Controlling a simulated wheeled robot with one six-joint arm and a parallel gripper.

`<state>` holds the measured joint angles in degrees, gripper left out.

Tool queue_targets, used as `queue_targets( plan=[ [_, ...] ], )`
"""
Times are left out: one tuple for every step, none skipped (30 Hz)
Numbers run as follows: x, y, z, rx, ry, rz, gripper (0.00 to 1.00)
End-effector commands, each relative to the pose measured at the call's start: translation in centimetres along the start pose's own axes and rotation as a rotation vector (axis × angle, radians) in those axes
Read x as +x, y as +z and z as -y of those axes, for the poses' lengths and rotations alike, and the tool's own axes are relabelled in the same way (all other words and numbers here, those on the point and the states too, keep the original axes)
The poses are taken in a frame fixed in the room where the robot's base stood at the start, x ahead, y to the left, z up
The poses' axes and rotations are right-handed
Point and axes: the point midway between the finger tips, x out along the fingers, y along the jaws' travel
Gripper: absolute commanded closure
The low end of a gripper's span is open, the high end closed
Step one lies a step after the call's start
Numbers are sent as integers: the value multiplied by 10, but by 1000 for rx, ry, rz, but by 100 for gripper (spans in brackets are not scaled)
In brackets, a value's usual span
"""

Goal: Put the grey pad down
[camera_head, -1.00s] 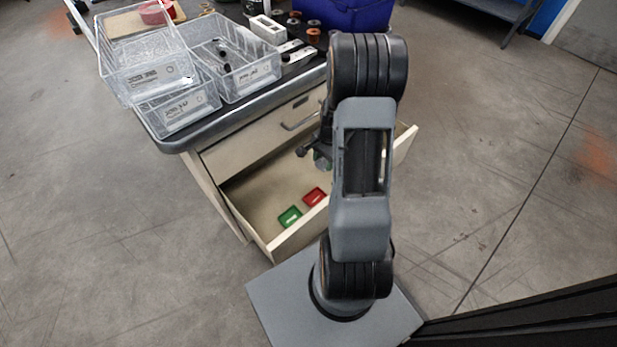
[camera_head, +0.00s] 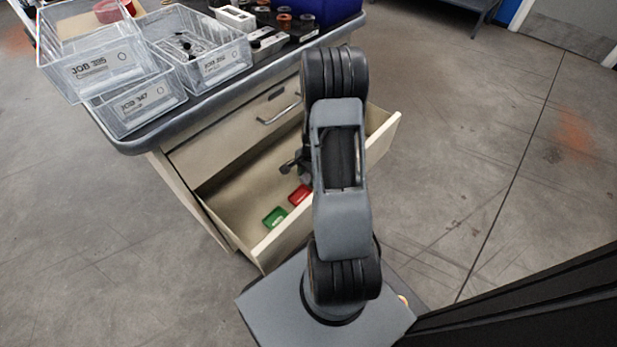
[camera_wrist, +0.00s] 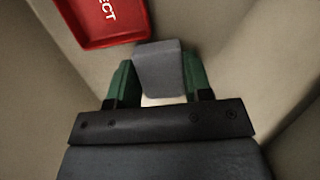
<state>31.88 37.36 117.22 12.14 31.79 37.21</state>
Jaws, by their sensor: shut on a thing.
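The grey pad (camera_wrist: 160,70) is between the green fingers of my gripper (camera_wrist: 160,88) in the wrist view. My gripper is shut on it, inside the open drawer (camera_head: 235,199). A red tray (camera_wrist: 98,20) with white lettering lies just beyond the pad, up and to the left in the wrist view. The red tray also shows in the head view (camera_head: 299,195), with a green tray (camera_head: 275,217) beside it. In the head view my arm hides the pad, and only part of my gripper shows. I cannot tell whether the pad touches the drawer floor.
The bench above the drawer holds clear labelled bins (camera_head: 97,65), a white block (camera_head: 234,18) and several small parts. A blue bin (camera_head: 325,8) stands at the back. The drawer walls are close around my gripper. Open concrete floor lies to the right.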

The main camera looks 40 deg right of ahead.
Motion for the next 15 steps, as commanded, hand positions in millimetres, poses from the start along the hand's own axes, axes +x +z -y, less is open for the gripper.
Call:
queue_targets(
  plan=[
    [4, -1, 0, 0, 0, 0, 76],
    [3, -1, 0, 0, 0, 0, 76],
    [2, 0, 0, 0, 0, 0, 76],
    [2, 0, 0, 0, 0, 0, 76],
    [2, 0, 0, 0, 0, 0, 76],
    [2, 0, 0, 0, 0, 0, 76],
    [2, 0, 0, 0, 0, 0, 76],
    [2, 0, 0, 0, 0, 0, 76],
    [3, 0, 0, 0, 0, 0, 76],
    [4, 0, 0, 0, 0, 0, 76],
    [5, -1, 0, 0, 0, 0, 76],
    [6, -1, 0, 0, 0, 0, 76],
    [5, -1, 0, 0, 0, 0, 52],
    [5, -1, 0, 0, 0, 0, 49],
    [5, -1, 0, 0, 0, 0, 45]
  ],
)
